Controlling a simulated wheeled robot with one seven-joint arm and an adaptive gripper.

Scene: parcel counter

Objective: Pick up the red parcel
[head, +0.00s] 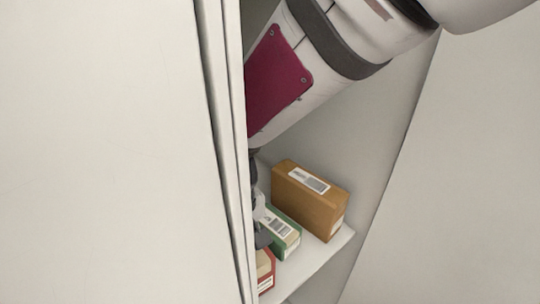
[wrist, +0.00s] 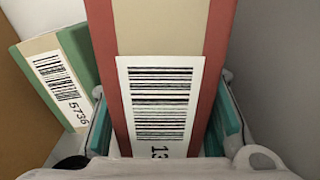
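The red parcel (wrist: 218,55) fills the middle of the wrist view, with a tan band and a white barcode label on its face. In the head view only part of the red parcel (head: 266,279) shows low beside the locker edge. My gripper (wrist: 165,125) has one teal-padded finger on each side of the parcel, close against its sides. I cannot tell whether both pads touch it. In the head view my gripper (head: 262,237) is partly hidden behind the locker edge.
A green parcel (wrist: 80,65) stands left of the red one in the wrist view; the head view shows it (head: 288,242) too. A larger brown box (head: 305,200) stands behind it on the shelf (head: 325,253). A grey wall (wrist: 275,70) is close on the right.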

